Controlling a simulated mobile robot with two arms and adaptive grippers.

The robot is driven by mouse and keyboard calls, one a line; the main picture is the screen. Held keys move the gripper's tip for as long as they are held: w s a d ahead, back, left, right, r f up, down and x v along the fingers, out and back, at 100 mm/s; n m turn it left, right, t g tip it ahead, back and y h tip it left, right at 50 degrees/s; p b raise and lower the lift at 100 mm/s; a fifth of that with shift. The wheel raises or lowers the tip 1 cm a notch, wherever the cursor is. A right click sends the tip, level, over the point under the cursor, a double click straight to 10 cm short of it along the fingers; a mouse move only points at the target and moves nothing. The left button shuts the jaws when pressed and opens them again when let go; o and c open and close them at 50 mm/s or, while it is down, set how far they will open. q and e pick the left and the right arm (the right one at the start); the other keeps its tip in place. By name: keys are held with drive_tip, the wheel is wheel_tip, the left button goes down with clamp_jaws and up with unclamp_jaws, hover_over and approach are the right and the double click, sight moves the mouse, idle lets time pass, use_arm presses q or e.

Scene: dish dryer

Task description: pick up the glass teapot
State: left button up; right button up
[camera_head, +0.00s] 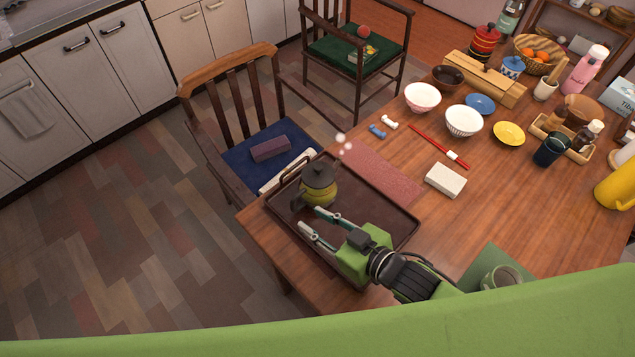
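The glass teapot (319,192), with a dark lid and yellow-green contents, stands upright on the brown tray (375,208) near the table's left corner. My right gripper (310,218) is over the tray, its two fingers spread and pointing at the teapot's near side. The gap between the fingers looks empty. The upper fingertip is very near the teapot's base; I cannot tell whether it touches. The teapot's handle is not clearly visible. My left gripper is not in view.
A reddish mat (383,176) and a white box (445,180) lie behind the tray. Bowls, including a white one (423,97), and a yellow pitcher (615,188) stand farther off. A mug (501,278) is right of my arm. A chair (235,130) stands against the table's left side.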

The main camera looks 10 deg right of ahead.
sight(294, 207)
drive_tip(key=x, duration=0.4)
drive_tip(key=shift+w+a, duration=0.25)
drive_tip(key=shift+w, duration=0.2)
drive_tip(key=x, duration=0.4)
drive_tip(key=shift+w+a+f+p, duration=0.1)
drive_tip(key=shift+w+f+p, duration=0.1)
drive_tip(key=shift+p, duration=0.15)
drive_tip(key=shift+s, duration=0.1)
drive_tip(key=shift+c, duration=0.4)
clamp_jaws()
drive_tip(key=shift+r, duration=0.2)
